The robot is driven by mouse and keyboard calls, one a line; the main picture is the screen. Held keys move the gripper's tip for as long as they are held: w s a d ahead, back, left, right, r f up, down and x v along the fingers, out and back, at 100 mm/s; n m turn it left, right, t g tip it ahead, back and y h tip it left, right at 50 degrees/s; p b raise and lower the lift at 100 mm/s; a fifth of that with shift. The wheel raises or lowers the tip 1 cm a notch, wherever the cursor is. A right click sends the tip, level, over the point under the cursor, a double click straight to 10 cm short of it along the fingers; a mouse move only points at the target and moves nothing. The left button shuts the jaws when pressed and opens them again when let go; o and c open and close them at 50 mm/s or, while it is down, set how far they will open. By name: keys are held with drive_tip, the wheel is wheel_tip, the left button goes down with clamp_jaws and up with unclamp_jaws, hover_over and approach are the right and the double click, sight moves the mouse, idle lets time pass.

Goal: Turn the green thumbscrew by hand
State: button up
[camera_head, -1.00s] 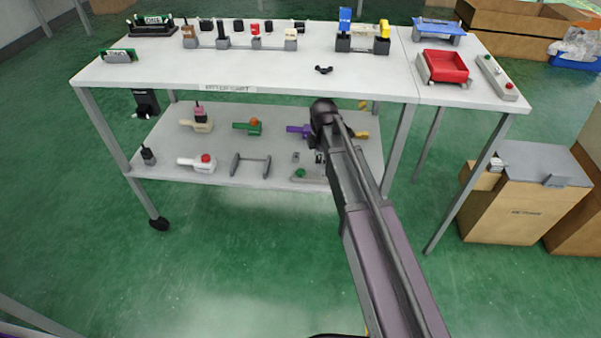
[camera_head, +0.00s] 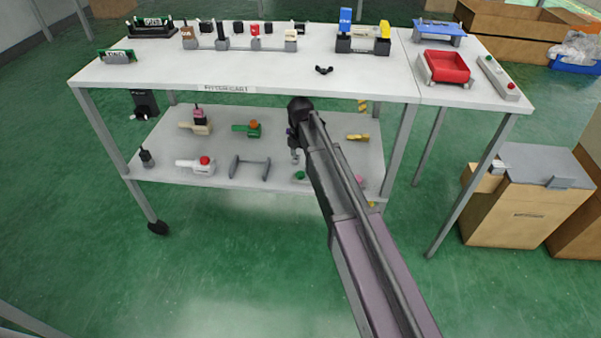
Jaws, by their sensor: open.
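A small green knob (camera_head: 299,175), which looks like the green thumbscrew, sits on the lower shelf (camera_head: 222,150) near its front edge. My arm partly hides the area to its right. My gripper (camera_head: 295,158) points down just above and behind the knob in the picture, apart from it. The gripper is small and partly hidden by my wrist, but it is open and nothing shows in it.
A grey bar handle (camera_head: 250,167) and a white lever with a red knob (camera_head: 197,164) stand left of the knob. A green lever with an orange knob (camera_head: 247,129) is farther back. The tabletop (camera_head: 230,72) overhangs the shelf.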

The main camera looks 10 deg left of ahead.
sight(301, 173)
drive_tip(key=shift+f+b, duration=3.65)
drive_tip(key=shift+f, duration=0.05)
clamp_jaws()
